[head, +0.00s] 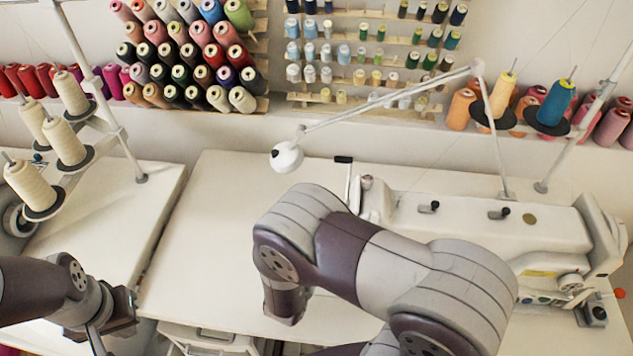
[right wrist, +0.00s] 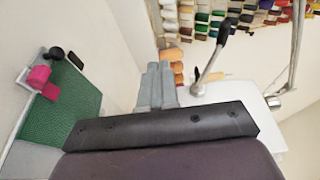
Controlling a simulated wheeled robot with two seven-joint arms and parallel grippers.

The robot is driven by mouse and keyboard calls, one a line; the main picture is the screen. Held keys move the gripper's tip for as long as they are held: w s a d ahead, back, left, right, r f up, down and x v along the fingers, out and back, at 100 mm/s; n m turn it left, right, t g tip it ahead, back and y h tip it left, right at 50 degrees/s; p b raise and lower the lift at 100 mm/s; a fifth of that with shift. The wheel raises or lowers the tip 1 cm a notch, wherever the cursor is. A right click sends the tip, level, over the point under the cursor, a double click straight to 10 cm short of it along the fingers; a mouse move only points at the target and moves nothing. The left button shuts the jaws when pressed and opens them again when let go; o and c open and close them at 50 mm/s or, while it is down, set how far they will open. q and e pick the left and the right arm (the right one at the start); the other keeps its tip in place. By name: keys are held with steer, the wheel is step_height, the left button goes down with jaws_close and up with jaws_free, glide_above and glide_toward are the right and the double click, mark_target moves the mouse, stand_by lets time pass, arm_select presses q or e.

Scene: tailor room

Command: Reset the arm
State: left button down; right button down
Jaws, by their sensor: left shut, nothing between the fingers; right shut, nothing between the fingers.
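My left gripper (head: 98,342) is at the lower left of the head view, its fingers pointing down and partly cut off by the frame edge. It is shut and holds nothing. My right arm (head: 385,265) fills the lower middle of the head view, bent in front of the white sewing table (head: 225,250). The right gripper does not show there. In the right wrist view my right gripper (right wrist: 160,75) has its two grey fingers together, shut and empty.
A white sewing machine (head: 480,225) stands on the table at the right, behind my right arm. Thread racks (head: 190,55) hang on the back wall. Cone stands (head: 70,150) rise at the left. A green mat (right wrist: 60,112) with a pink object (right wrist: 40,78) shows in the right wrist view.

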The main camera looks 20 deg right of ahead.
steer(key=w+a+r+n+g+y+p, duration=0.3)
steer(key=w+a+r+n+y+p, duration=0.35)
steer(key=n+y, duration=0.65)
steer(key=s+r+n+g, duration=0.2)
steer(key=s+n+g, duration=0.1)
steer(key=s+n, duration=0.4)
steer(key=s+d+r+n+g+p, duration=0.1)
steer(key=s+r+n+g, duration=0.1)
steer(key=s+n+g, duration=0.2)
steer(key=s+n, duration=0.3)
steer(key=n, duration=0.1)
steer(key=shift+s+d+r+y, duration=0.25)
steer(key=shift+s+r+y, duration=0.05)
steer(key=shift+s+r, duration=0.1)
